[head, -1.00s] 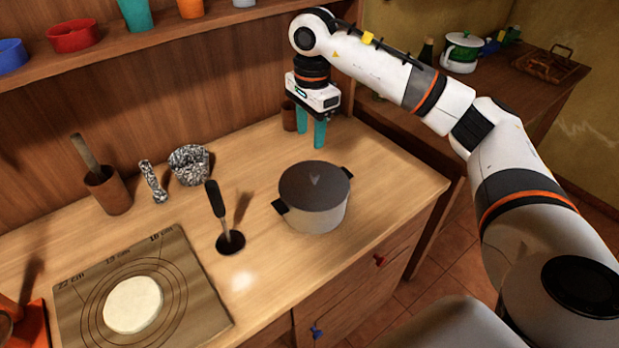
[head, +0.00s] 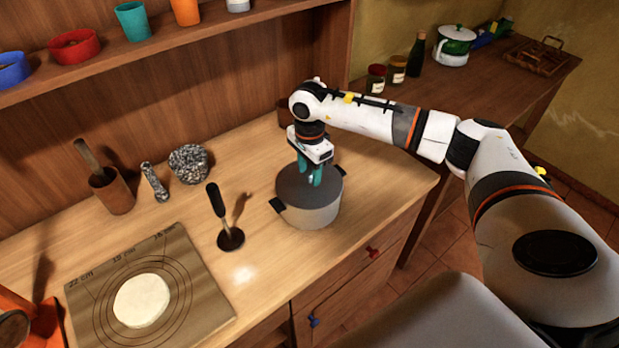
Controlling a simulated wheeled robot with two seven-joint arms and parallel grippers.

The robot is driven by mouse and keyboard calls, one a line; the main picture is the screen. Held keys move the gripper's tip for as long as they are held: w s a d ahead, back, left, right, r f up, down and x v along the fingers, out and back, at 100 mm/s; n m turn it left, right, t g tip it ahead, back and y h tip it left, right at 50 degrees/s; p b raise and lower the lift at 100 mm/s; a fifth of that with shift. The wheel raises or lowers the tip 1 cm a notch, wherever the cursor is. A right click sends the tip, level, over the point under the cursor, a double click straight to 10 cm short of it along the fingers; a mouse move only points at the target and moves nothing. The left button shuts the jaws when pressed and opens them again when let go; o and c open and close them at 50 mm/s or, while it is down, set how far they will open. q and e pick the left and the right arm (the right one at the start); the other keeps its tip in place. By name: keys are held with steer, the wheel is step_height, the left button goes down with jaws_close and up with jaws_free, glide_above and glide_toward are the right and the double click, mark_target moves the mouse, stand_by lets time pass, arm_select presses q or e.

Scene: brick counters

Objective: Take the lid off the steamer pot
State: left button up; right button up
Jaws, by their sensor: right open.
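The steamer pot (head: 312,214) stands on the wooden counter right of centre. It is pale grey with dark side handles, and its dark lid (head: 293,187) sits on top. My right gripper (head: 310,180) points down over the lid's middle, with its teal fingers open. The fingers hide the lid's knob, and I cannot tell whether they touch it. My left gripper is not in view.
A masher with an upright dark handle (head: 217,200) stands just left of the pot. A marked board with a dough disc (head: 142,300) lies front left. A mortar (head: 188,163) and a wooden cup with pestle (head: 112,190) stand behind. The counter's right edge is close to the pot.

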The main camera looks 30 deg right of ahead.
jaws_close()
steer(key=shift+r, duration=0.1)
